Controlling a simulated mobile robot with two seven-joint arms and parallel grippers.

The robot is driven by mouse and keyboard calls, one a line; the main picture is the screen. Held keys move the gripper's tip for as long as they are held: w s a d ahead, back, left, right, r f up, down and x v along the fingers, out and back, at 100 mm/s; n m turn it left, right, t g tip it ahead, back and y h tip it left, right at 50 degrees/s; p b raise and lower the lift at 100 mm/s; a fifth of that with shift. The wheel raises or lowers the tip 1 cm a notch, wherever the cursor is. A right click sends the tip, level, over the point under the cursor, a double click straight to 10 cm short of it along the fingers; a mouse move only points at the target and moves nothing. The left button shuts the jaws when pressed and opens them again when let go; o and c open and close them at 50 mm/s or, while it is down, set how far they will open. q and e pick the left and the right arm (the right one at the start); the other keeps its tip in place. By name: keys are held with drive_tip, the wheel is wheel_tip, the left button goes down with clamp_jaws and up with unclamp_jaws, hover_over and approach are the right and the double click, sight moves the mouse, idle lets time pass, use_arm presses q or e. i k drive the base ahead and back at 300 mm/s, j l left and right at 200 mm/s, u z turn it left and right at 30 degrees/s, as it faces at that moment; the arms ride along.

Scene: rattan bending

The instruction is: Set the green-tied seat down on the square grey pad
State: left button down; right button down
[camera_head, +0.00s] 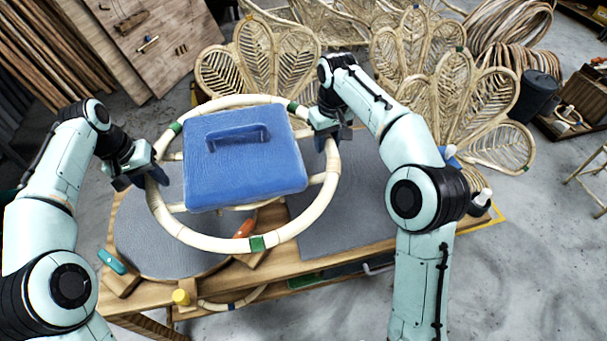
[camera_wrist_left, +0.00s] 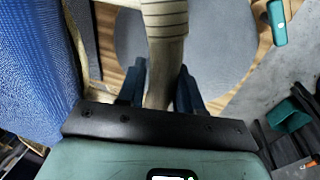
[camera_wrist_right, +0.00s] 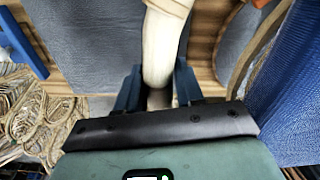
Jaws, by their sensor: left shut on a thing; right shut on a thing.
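The seat is a pale rattan ring (camera_head: 200,240) with green ties, held roughly level above the workbench. My left gripper (camera_head: 157,178) is shut on the ring's left side; in the left wrist view the rattan (camera_wrist_left: 165,50) passes between its fingers. My right gripper (camera_head: 323,137) is shut on the ring's right side, and the rattan (camera_wrist_right: 162,45) lies between its fingers in the right wrist view. A blue block with a handle (camera_head: 245,175) rests over the ring's middle. The square grey pad (camera_head: 350,205) lies on the bench to the right, partly hidden by the ring and right arm.
A round grey pad (camera_head: 140,235) lies under the ring's left part. A teal-handled tool (camera_head: 112,262), an orange-handled tool (camera_head: 246,227) and a yellow object (camera_head: 181,297) are near the bench's front. Rattan chair backs (camera_head: 265,60) stand behind. The square pad's visible surface is clear.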

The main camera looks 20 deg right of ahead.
sight(354, 180)
drive_tip(key=k+l, duration=0.15)
drive_tip(key=l, duration=0.2)
drive_tip(key=k+l, duration=0.15)
drive_tip(key=l, duration=0.25)
drive_tip(key=k+l, duration=0.1)
drive_tip(key=l, duration=0.25)
drive_tip(key=k+l, duration=0.15)
drive_tip(key=l, duration=0.25)
drive_tip(key=k+l, duration=0.15)
drive_tip(key=l, duration=0.2)
